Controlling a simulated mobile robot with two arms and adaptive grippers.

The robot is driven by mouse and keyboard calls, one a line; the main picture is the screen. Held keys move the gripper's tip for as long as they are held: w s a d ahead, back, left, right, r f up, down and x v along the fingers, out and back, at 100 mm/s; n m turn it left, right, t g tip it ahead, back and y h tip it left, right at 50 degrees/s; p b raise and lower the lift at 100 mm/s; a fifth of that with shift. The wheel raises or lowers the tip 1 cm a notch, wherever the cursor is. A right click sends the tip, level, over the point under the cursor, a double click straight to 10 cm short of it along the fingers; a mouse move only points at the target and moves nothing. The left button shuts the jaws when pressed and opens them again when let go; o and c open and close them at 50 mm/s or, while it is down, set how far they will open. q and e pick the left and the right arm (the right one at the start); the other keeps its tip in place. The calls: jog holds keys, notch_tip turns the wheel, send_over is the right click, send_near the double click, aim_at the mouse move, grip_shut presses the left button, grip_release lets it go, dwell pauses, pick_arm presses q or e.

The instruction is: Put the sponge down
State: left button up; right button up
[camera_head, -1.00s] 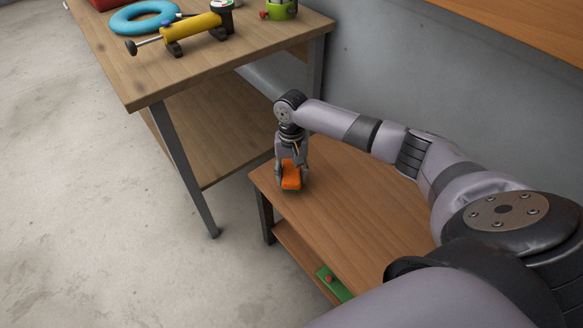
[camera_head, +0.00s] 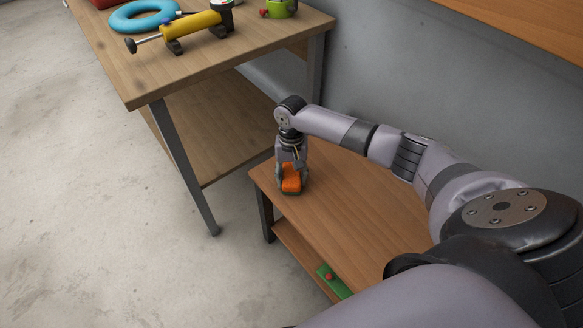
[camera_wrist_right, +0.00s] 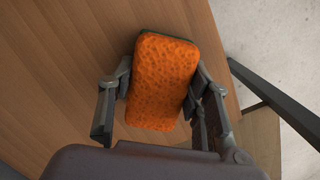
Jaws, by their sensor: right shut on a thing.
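The orange sponge (camera_head: 291,179) with a dark green underside is between the fingers of my right gripper (camera_head: 291,182). It is at the far left end of the low wooden table (camera_head: 355,205), close to the tabletop; I cannot tell for sure whether it touches. In the right wrist view the sponge (camera_wrist_right: 161,82) sits between the two fingers of the right gripper (camera_wrist_right: 160,98), which is shut on it, with the wood surface behind. My left gripper is not in view.
A taller workbench (camera_head: 230,70) stands to the left, with a blue ring (camera_head: 146,16), a yellow pump-like tool (camera_head: 190,27) and a green cup (camera_head: 280,9). A green item (camera_head: 334,281) lies on the low table's lower shelf. The low tabletop right of the sponge is clear.

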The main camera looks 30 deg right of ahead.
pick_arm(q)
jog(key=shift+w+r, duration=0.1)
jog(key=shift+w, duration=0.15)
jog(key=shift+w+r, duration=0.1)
pick_arm(e)
jog(key=shift+f, duration=0.25)
jog(key=o, duration=1.2)
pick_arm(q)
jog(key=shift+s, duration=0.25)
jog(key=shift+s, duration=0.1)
pick_arm(e)
jog(key=shift+r, duration=0.1)
jog(key=r, duration=0.4)
jog(key=w+r, duration=0.1)
jog(key=r, duration=0.6)
jog(key=shift+w+d+r, duration=0.15)
jog(key=shift+d+r, duration=0.2)
jog(key=shift+d, duration=0.05)
